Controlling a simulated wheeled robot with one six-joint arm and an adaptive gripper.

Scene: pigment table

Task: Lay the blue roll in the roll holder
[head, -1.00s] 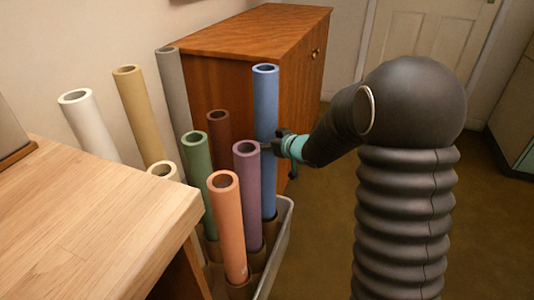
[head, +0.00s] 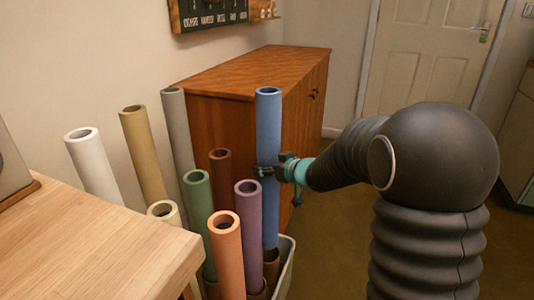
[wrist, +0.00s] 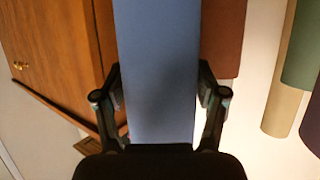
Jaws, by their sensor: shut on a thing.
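The blue roll (head: 268,130) stands upright among the other rolls in the head view, its lower end at a brown cup (head: 271,262) of the grey bin (head: 287,265). I cannot tell whether its lower end is clear of the cup. My gripper (head: 267,172) is shut on the blue roll at about mid-height, coming from the right. In the wrist view the blue roll (wrist: 157,70) fills the gap between the two fingers (wrist: 160,105). I cannot make out a roll holder apart from the bin in these frames.
Close by stand purple (head: 247,215), orange (head: 227,250), green (head: 198,205) and dark red (head: 220,168) rolls. A wooden table (head: 90,250) is at the left front, a wooden cabinet (head: 250,65) behind. The floor (head: 335,240) right of the bin is clear.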

